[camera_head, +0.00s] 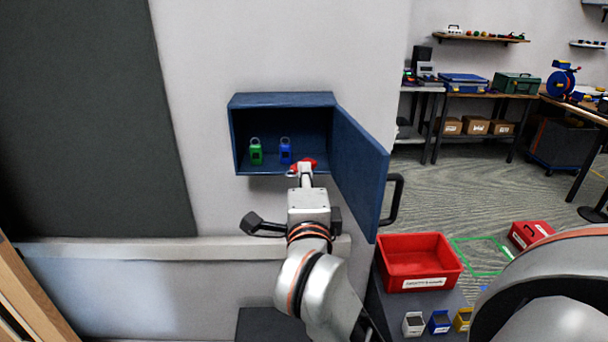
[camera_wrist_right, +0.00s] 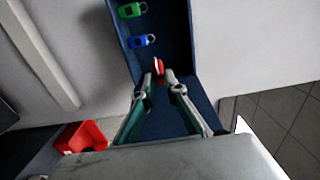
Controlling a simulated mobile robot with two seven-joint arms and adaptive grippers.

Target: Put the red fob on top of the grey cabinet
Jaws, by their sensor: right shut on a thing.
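The red fob (camera_head: 306,162) is at the front of an open blue wall cabinet (camera_head: 283,100), by its right side. My right gripper (camera_head: 304,173) reaches in from below and is shut on the fob. In the right wrist view the fob (camera_wrist_right: 158,66) shows between the fingertips (camera_wrist_right: 159,75). I cannot tell whether it touches the cabinet floor. A dark grey flat top (camera_head: 440,305) at lower right may be the grey cabinet; another dark grey surface (camera_head: 268,324) shows at the bottom centre. My left gripper is not in view.
A green fob (camera_head: 256,154) and a blue fob (camera_head: 285,152) stand inside the blue cabinet. Its door (camera_head: 360,170) stands open to the right, close beside my arm. A red bin (camera_head: 415,262) and small white, blue and yellow containers occupy the lower-right grey top.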

